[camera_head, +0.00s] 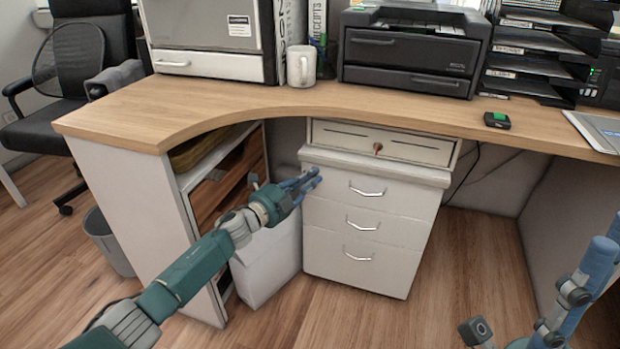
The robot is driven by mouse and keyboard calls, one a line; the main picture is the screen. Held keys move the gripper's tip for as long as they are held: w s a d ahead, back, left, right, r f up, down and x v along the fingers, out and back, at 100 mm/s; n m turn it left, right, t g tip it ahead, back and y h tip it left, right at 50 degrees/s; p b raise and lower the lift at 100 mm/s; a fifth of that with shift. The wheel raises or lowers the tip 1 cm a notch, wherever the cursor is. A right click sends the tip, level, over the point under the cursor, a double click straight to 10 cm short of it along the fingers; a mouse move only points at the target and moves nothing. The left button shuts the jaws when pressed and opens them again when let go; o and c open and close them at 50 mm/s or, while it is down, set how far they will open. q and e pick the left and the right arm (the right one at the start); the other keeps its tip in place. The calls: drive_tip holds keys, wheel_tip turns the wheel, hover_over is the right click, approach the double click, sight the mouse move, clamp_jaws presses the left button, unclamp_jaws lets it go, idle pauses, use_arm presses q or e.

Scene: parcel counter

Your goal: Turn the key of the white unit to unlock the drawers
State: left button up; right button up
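The white drawer unit (392,232) stands under the wooden desk, with several silver-handled drawers that look shut. Above them is a slim drawer front (410,147) with a brown key (377,148) in its middle. My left gripper (313,180) is in front of the unit's upper left edge, below and to the left of the key and apart from it. Its blue fingers are seen from the side, so whether they are open cannot be told. My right gripper (591,262) is at the lower right, partly cut off by the frame, away from the unit.
The curved wooden desk (250,98) overhangs the unit. The floor in front is clear.

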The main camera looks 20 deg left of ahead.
use_arm(q)
drive_tip(key=v, duration=1.2)
idle(0.4)
